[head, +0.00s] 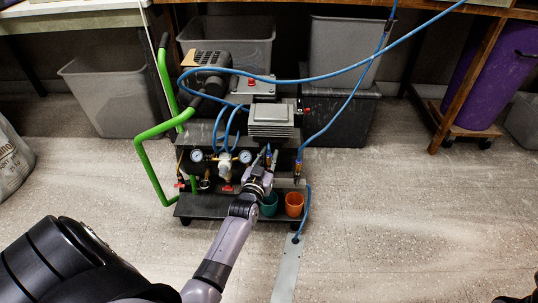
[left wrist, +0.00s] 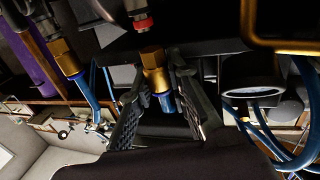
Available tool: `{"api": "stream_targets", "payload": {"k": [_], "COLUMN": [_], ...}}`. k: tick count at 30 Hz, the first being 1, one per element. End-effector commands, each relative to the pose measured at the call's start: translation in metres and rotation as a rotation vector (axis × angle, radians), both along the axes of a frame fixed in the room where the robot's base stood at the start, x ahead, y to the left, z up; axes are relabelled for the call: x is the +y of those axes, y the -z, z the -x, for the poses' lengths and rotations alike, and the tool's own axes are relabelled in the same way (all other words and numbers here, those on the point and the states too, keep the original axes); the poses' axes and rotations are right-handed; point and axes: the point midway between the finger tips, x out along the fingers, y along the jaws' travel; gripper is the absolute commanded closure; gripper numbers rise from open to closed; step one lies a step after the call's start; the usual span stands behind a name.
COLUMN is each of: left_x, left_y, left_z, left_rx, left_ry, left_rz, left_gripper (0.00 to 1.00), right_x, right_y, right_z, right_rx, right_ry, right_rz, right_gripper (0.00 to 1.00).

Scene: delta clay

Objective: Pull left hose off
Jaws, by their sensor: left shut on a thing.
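My left gripper (head: 264,170) is at the front of the compressor cart (head: 215,205). In the left wrist view its two fingers (left wrist: 156,82) are shut on a brass hose fitting with a blue collar (left wrist: 153,62). A metal coupling with a red ring (left wrist: 142,21) is right by the fitting's end; I cannot tell whether the two are joined. A second brass fitting (left wrist: 67,57) with a blue hose is to the left in that view. In the head view the right hose's fitting (head: 298,168) hangs at the cart's right side. My right gripper is not in view.
A teal cup (head: 269,205) and an orange cup (head: 294,204) stand on the cart's low shelf beside my arm. Blue hoses (head: 345,70) run across the top. A green handle (head: 152,165) is at left. Grey bins (head: 110,95) are behind. The floor to the right is clear.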

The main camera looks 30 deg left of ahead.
Motion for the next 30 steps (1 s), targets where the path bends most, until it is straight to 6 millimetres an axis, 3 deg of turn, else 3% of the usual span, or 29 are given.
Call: {"api": "stream_targets", "payload": {"k": [10, 11, 20, 30], "left_x": [-0.0002, -0.0002, -0.0001, -0.0009], "left_y": [-0.0054, -0.0055, -0.0039, -0.0028], "left_z": [-0.0006, -0.0007, -0.0004, 0.0026], "left_rx": [-0.01, -0.011, -0.007, -0.005], "left_ry": [0.0, 0.0, 0.0, 0.0], "left_rz": [-0.002, -0.002, -0.002, -0.001], "left_gripper": [1.0, 0.82, 0.62, 0.62], "right_x": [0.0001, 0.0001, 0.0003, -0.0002], "right_y": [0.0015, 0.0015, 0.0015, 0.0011], "right_z": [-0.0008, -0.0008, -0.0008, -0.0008], "right_rx": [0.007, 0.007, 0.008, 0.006], "right_ry": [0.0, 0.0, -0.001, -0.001], "right_rz": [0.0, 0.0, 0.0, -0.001], "right_gripper": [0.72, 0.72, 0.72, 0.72]}}
